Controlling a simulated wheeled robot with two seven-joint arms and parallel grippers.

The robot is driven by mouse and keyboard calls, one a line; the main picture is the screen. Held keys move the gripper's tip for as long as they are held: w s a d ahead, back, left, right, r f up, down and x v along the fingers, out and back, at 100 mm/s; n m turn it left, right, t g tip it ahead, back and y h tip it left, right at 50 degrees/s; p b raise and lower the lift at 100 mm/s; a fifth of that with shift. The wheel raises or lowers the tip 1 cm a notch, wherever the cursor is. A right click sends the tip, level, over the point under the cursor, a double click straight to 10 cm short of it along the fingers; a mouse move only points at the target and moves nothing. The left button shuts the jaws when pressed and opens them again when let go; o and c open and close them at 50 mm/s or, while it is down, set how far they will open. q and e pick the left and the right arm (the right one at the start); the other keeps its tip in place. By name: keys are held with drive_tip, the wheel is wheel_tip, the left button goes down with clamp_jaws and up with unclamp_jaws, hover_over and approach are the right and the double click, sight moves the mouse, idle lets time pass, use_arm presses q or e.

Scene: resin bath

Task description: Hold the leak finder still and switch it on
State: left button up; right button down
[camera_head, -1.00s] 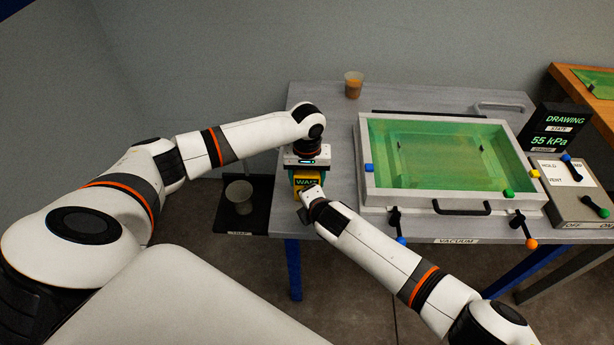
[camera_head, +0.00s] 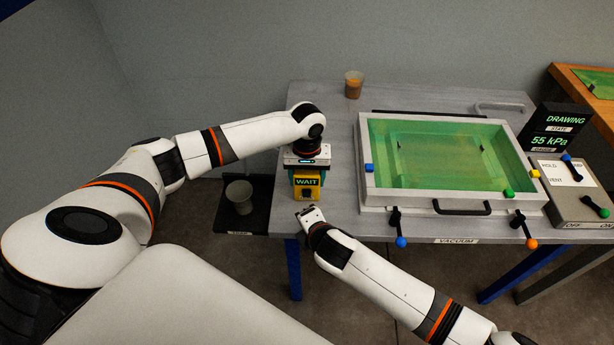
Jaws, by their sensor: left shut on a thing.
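The leak finder (camera_head: 309,191) is a small yellow box with a dark display reading WAIT, at the left front part of the grey table. My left gripper (camera_head: 306,166) comes down over it from behind and is shut on it; its fingers are mostly hidden. My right gripper (camera_head: 308,214) is just in front of the leak finder, near the table's front edge. Whether it touches the box is unclear, and its jaws are too small to tell open from shut.
A green-filled bath (camera_head: 430,155) with a grey frame, handle and coloured valves covers the table's middle and right. A dark display (camera_head: 558,128) reads DRAWING, 55 kPa, by a control box (camera_head: 575,205). A cup (camera_head: 353,85) stands at the back; another (camera_head: 239,196) stands on the left shelf.

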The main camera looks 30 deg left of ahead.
use_arm(q)
drive_tip(key=o, duration=1.2)
drive_tip(key=shift+c, duration=0.2)
